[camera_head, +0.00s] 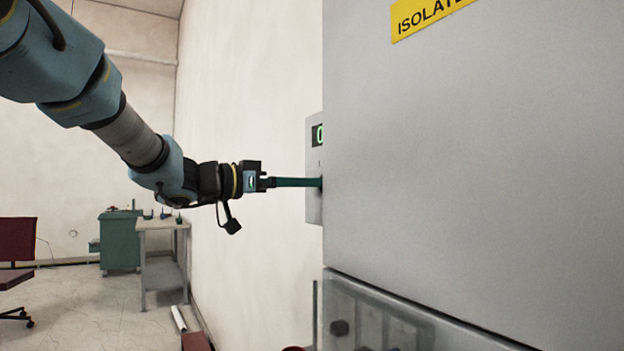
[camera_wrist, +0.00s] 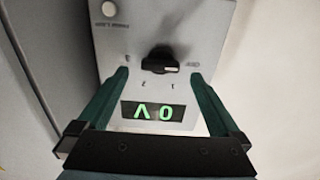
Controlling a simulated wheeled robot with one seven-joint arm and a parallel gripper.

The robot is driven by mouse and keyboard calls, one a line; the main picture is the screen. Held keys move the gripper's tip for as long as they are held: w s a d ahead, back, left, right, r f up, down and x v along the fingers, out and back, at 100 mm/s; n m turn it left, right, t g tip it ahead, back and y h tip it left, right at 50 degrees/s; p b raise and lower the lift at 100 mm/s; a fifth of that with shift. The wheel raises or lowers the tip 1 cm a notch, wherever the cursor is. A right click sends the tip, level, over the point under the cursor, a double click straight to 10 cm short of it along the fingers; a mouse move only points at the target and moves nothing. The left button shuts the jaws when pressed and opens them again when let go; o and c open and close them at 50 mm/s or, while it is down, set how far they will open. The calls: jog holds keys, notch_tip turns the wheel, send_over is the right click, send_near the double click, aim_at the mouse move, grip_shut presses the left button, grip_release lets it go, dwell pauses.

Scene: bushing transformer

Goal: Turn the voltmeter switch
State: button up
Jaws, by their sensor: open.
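The voltmeter switch is a black rotary knob (camera_wrist: 160,60) on a light grey panel (camera_wrist: 205,18), seen in the wrist view. The panel appears upside down there, with a green lit display (camera_wrist: 152,111) below the knob. My gripper (camera_wrist: 159,74) is open, with one green finger on each side of the knob; I cannot tell if either touches it. In the head view my gripper (camera_head: 318,182) reaches right to the panel (camera_head: 313,213), and its fingertips are at the edge of the large cabinet, which hides the knob.
A large grey cabinet (camera_head: 470,160) with a yellow label (camera_head: 425,14) fills the right and stands close beside my fingers. A pale wall (camera_head: 245,110) lies behind. A table (camera_head: 160,225), green cabinet (camera_head: 120,240) and dark red chair (camera_head: 17,245) stand far left.

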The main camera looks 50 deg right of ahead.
jog(key=shift+p+x, duration=0.35)
jog(key=shift+x, duration=1.55)
jog(key=shift+c, duration=0.4)
jog(key=c, duration=1.3)
jog(key=shift+f+m+b, duration=0.1)
jog(key=shift+m+b, duration=0.2)
jog(key=shift+m, duration=0.1)
jog(key=m+b, duration=1.5)
jog(key=m, duration=0.7)
jog(key=shift+f+m, duration=0.2)
jog(key=shift+m, duration=0.2)
jog(key=shift+b, duration=0.3)
